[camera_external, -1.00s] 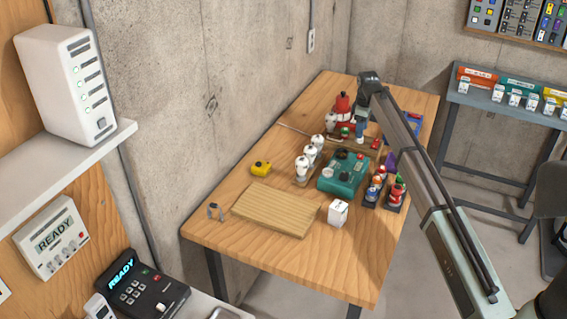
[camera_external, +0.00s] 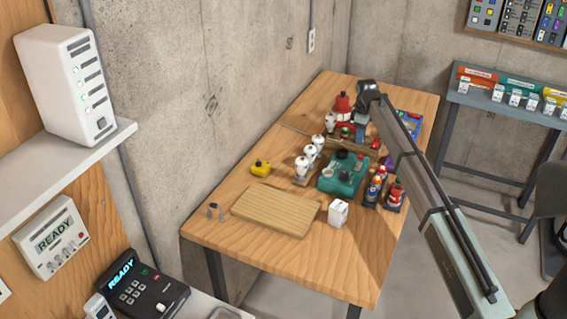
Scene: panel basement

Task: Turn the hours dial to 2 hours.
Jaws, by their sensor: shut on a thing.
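A teal box (camera_external: 338,184) with round dark knobs on its top stands on the wooden table in the external view. The knobs are small and their labels and pointer settings cannot be read, so I cannot tell which one is the hours dial. My gripper (camera_external: 361,142) points down at the back right edge of the teal box. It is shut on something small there. The fingertips and what they hold are mostly hidden at this size, and I cannot tell if it is a dial.
A red bottle-like item (camera_external: 343,104) stands behind. White-topped jars (camera_external: 311,152) are to the left, small bottles (camera_external: 376,188) to the right.

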